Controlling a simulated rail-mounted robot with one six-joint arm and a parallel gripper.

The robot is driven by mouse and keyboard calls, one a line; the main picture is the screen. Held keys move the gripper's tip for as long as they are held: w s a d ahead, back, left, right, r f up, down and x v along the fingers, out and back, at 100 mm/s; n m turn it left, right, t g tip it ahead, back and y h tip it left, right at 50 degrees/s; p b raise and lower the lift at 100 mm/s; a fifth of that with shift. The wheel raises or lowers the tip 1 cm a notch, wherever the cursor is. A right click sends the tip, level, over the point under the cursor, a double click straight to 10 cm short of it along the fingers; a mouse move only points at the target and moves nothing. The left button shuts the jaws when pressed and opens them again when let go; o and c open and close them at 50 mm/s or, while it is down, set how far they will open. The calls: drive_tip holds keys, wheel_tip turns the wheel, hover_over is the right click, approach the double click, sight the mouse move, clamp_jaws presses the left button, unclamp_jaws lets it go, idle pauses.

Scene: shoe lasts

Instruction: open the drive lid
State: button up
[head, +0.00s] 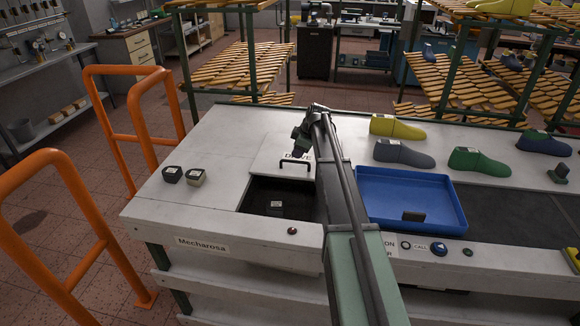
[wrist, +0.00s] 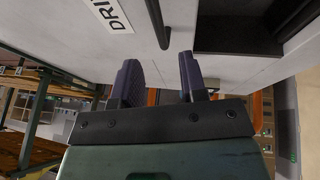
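The drive lid (head: 271,164) is a pale flat panel set in the white bench top, marked DRIVE, with a black bar handle (head: 295,163) near its front edge. A dark open recess (head: 256,196) lies directly in front of it, with a small labelled block (head: 277,207) inside. In the wrist view the handle (wrist: 157,22) stands between the partly cut-off label (wrist: 110,14) and the dark recess (wrist: 240,28). My gripper (wrist: 158,60) is open and empty, its two purple fingers apart, short of the handle. In the head view my arm hides part of the lid and the fingertips.
A blue tray (head: 450,215) with a dark block stands right of my arm. Several shoe lasts, including a yellow one (head: 396,127), line the back. Orange rails (head: 75,200) stand at the left.

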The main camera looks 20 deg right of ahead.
sight(292, 161)
drive_tip(key=b+x, duration=0.3)
drive_tip(key=x, duration=0.3)
drive_tip(key=shift+a+b, duration=0.1)
drive_tip(key=shift+b, duration=0.25)
drive_tip(key=shift+r, duration=0.1)
clamp_jaws()
